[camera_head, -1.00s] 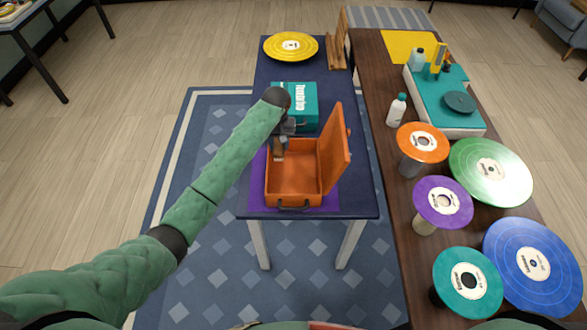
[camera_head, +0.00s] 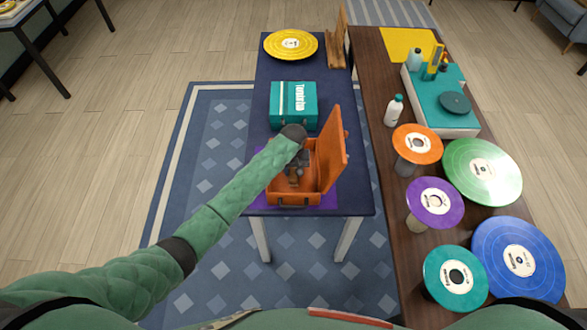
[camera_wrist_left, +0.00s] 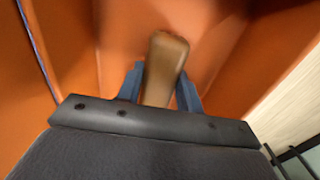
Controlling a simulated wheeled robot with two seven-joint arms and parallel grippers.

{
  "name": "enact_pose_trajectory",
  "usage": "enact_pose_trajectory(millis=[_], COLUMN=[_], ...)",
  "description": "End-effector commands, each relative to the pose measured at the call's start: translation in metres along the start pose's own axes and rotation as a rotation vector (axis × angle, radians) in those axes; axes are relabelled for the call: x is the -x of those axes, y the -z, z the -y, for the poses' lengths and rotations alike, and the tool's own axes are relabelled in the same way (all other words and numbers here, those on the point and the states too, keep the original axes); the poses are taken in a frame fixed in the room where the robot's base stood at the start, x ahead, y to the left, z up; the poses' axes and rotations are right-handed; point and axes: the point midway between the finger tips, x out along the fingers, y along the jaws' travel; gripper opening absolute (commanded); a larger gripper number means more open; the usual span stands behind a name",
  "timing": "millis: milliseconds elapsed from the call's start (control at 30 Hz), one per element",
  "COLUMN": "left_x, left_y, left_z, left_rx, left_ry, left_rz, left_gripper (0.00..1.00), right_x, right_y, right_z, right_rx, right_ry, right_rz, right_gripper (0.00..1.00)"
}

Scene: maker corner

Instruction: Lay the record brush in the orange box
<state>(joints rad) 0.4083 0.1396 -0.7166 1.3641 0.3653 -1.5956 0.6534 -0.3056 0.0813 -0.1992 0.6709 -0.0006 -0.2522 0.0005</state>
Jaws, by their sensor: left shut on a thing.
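The orange box (camera_head: 283,198) stands open on the dark blue table, its lid (camera_head: 333,149) raised on the right side. My left gripper (camera_head: 294,181) is inside the box opening, seen from above. In the left wrist view the gripper (camera_wrist_left: 160,88) is shut on the record brush (camera_wrist_left: 166,62), a brown wooden piece between its two blue-grey fingers. Orange box walls (camera_wrist_left: 65,50) surround the brush there. I cannot tell whether the brush touches the box floor. My right gripper is not in view.
A teal case (camera_head: 293,104) stands just behind the box, and a yellow record (camera_head: 290,45) lies farther back. The brown table (camera_head: 388,150) on the right holds several records on stands, a white bottle (camera_head: 394,110) and a teal turntable (camera_head: 440,100).

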Motion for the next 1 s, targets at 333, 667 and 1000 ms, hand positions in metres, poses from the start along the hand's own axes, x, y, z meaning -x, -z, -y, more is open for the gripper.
enact_pose_trajectory(millis=[333, 667, 1000], left_x=[-0.003, -0.005, 0.007], left_y=[0.000, 0.000, 0.001], left_z=[0.000, 0.000, -0.001], left_rx=[0.000, 0.000, 0.000], left_ry=[0.000, 0.000, -0.001], left_rz=[-0.001, -0.001, -0.002], left_gripper=[0.13, 0.58, 0.58], right_x=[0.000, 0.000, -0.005], right_y=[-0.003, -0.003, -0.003], right_z=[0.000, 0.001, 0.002], right_rx=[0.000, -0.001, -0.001], right_ry=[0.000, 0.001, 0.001], right_rz=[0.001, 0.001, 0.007], right_gripper=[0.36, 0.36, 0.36])
